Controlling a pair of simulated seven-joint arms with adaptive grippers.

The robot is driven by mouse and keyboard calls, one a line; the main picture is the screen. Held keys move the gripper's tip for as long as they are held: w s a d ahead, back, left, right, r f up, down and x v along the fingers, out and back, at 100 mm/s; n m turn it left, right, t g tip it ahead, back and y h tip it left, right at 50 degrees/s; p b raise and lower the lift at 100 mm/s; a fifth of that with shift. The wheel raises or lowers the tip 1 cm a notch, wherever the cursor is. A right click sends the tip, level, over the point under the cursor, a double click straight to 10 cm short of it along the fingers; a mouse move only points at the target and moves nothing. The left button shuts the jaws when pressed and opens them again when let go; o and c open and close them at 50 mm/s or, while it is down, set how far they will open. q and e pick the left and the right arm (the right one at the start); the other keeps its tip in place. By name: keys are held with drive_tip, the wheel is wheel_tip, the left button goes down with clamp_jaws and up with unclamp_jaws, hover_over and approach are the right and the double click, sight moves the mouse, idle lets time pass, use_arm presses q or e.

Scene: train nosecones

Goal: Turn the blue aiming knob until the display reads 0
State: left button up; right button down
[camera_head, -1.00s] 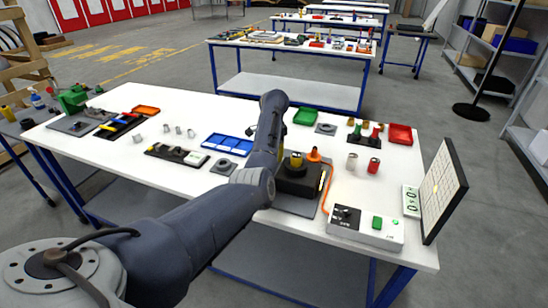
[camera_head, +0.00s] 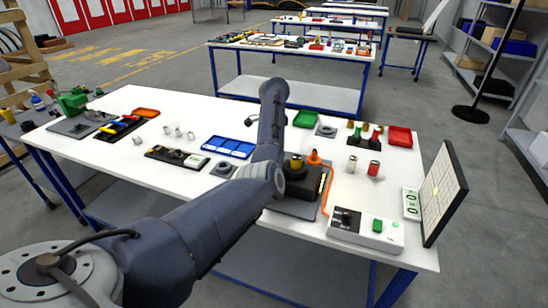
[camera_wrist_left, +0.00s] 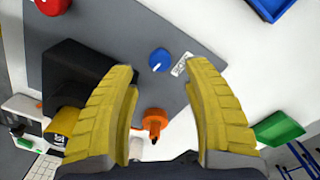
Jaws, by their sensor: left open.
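The blue knob (camera_wrist_left: 159,58) with a white pointer mark sits on a grey plate (camera_wrist_left: 205,75) in the left wrist view, beside a small white label. My left gripper (camera_wrist_left: 162,75) is open, with its yellow fingers spread on either side of the view and the knob between and beyond the tips. I cannot tell if a finger touches it. In the head view my arm hides the gripper and the knob. The display (camera_head: 411,204) stands at the right end of the table with green characters, too small to read surely. My right gripper is not in view.
A black block (camera_wrist_left: 85,72) stands beside the knob. A white control box (camera_head: 366,230) and an upright panel (camera_head: 441,193) are at the table's right end. A blue tray (camera_head: 229,147) lies left of my arm.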

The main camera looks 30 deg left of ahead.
use_arm(q)
wheel_tip(320, 180, up, 7)
idle(0.4)
